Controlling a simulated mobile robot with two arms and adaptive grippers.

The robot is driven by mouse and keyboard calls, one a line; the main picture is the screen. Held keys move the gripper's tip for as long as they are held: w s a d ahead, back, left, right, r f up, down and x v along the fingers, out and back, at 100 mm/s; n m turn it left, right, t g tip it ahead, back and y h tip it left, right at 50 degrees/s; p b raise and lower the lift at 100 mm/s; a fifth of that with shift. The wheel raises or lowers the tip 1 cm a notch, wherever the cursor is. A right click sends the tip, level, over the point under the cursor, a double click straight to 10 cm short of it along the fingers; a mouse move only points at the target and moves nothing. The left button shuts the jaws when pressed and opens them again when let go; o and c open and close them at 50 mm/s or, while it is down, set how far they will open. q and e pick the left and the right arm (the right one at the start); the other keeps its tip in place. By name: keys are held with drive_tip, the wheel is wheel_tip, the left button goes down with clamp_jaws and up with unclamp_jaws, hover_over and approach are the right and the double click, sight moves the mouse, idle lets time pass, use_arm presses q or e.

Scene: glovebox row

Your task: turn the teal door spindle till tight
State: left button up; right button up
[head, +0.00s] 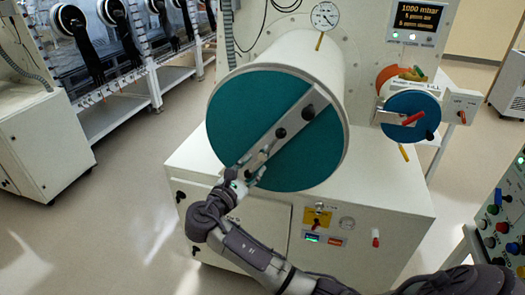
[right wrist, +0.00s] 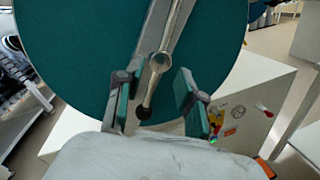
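The teal round door (head: 235,110) closes the front of a large white cylinder, with a grey bar slanting across it. In the right wrist view the door (right wrist: 85,60) fills the upper part. The spindle's metal handle (right wrist: 160,62) lies along the bar and ends in a black knob (right wrist: 146,113). My right gripper (head: 252,174) is at the bar's lower left end. In the right wrist view its two fingers (right wrist: 157,100) are apart, with the knob between them and gaps visible on both sides. My left gripper is not in view.
A smaller blue door (head: 411,113) with a red handle is to the right. A white cabinet (head: 390,215) with small controls stands below the cylinder. A control panel (head: 505,220) is at the right edge. Gloveboxes with black gloves (head: 75,30) stand at the left. Floor is clear at the lower left.

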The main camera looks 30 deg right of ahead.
sight(263, 156)
drive_tip(key=p+x, duration=0.1)
drive_tip(key=x, duration=0.5)
drive_tip(key=shift+w+d, duration=0.25)
drive_tip(key=shift+d, duration=0.1)
clamp_jaws()
